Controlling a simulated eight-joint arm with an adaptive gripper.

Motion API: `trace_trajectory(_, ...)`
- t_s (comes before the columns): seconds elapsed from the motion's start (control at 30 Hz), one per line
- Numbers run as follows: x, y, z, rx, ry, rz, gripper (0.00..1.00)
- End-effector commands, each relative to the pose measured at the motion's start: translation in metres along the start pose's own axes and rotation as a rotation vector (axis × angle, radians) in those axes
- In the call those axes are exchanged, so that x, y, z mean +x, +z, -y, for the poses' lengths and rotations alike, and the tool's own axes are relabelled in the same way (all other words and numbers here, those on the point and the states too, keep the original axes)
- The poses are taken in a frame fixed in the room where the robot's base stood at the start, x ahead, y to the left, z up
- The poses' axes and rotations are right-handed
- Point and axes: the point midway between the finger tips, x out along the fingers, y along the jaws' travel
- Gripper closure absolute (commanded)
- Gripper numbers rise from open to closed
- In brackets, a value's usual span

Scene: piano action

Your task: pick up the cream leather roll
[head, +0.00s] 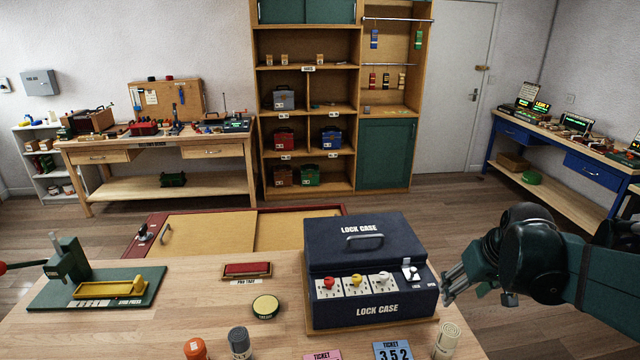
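A cream roll (447,341) with a spiral top stands upright at the front right of the near wooden table, partly cut off by the lower picture edge. It matches the cream leather roll. My gripper (452,292) is above and behind it in the picture, at the right side of the dark blue lock case, apart from the roll. Its grey fingers point left and down. I see nothing held, but the angle does not show clearly how far the fingers are apart.
The lock case (368,270) stands left of my gripper. Pink (322,356) and blue (392,351) tickets, a dark grey cylinder (239,343) and an orange one (195,349) are along the front edge.

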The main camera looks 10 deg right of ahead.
Motion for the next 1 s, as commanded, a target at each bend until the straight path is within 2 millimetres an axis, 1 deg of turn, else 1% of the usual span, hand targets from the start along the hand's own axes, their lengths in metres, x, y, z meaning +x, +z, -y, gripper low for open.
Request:
trace_trajectory(0.03,0.013,0.005,0.000,0.000,0.000,0.000,0.49)
trace_trajectory(0.2,0.050,0.020,0.000,0.000,0.000,0.000,0.49)
trace_trajectory(0.5,0.106,0.043,0.000,0.000,0.000,0.000,0.49)
trace_trajectory(0.6,0.121,0.049,0.000,0.000,0.000,0.000,0.49)
trace_trajectory(0.73,0.136,0.055,0.000,0.000,0.000,0.000,0.49)
trace_trajectory(0.9,0.146,0.060,0.000,0.000,0.000,0.000,0.49)
trace_trajectory(1.0,0.148,0.061,0.000,0.000,0.000,0.000,0.49)
